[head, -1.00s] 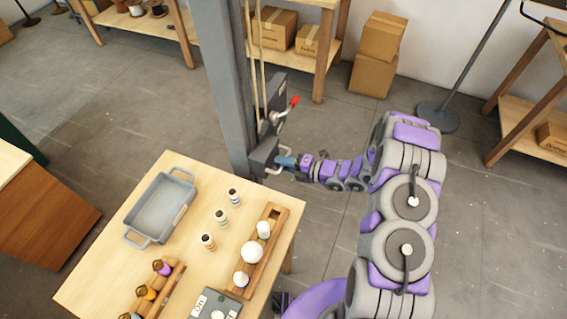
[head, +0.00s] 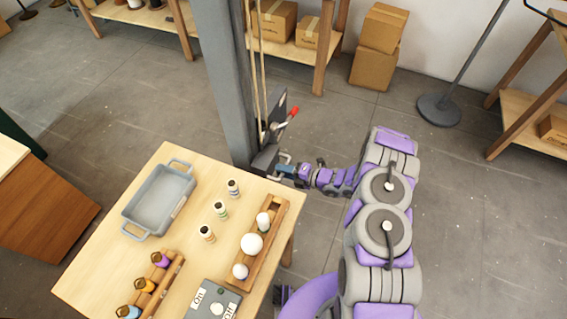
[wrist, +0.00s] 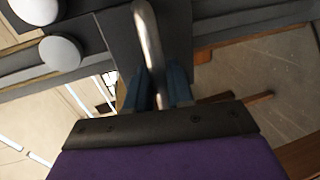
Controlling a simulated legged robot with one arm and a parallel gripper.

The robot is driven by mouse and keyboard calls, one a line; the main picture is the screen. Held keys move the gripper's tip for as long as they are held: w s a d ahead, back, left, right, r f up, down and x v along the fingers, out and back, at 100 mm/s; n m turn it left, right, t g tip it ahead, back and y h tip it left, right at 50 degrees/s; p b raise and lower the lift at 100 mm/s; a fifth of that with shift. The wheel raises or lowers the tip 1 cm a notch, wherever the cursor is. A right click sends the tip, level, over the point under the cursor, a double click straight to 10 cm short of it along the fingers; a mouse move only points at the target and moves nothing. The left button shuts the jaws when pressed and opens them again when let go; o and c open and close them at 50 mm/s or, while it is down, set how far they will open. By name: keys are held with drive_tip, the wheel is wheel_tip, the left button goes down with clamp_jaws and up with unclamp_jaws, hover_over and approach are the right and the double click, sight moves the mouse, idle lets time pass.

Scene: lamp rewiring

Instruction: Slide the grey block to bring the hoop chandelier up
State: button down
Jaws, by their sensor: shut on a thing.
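The grey block (head: 266,158) sits on the side of a tall grey post (head: 228,85), beside the table's far corner. A dark plate with a red-tipped lever (head: 294,111) rises above it. My gripper (head: 284,168) is at the block's right side, shut on its metal handle. In the wrist view the bent silver handle (wrist: 150,50) runs down between my blue fingers (wrist: 162,92). The hoop chandelier is not in view.
Two ropes (head: 257,60) run up along the post. The wooden table (head: 190,180) holds a grey tray (head: 126,213), bulbs and an on/off switch box (head: 213,302). Shelves and cardboard boxes (head: 373,68) stand behind.

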wheel_tip(320, 180, down, 9)
drive_tip(key=b, duration=0.4)
drive_tip(key=shift+s, duration=0.15)
drive_tip(key=shift+f, duration=0.1)
drive_tip(key=c, duration=1.2)
unclamp_jaws()
drive_tip(key=shift+f, duration=0.1)
drive_tip(key=shift+o, duration=0.2)
drive_tip(key=shift+r, duration=0.2)
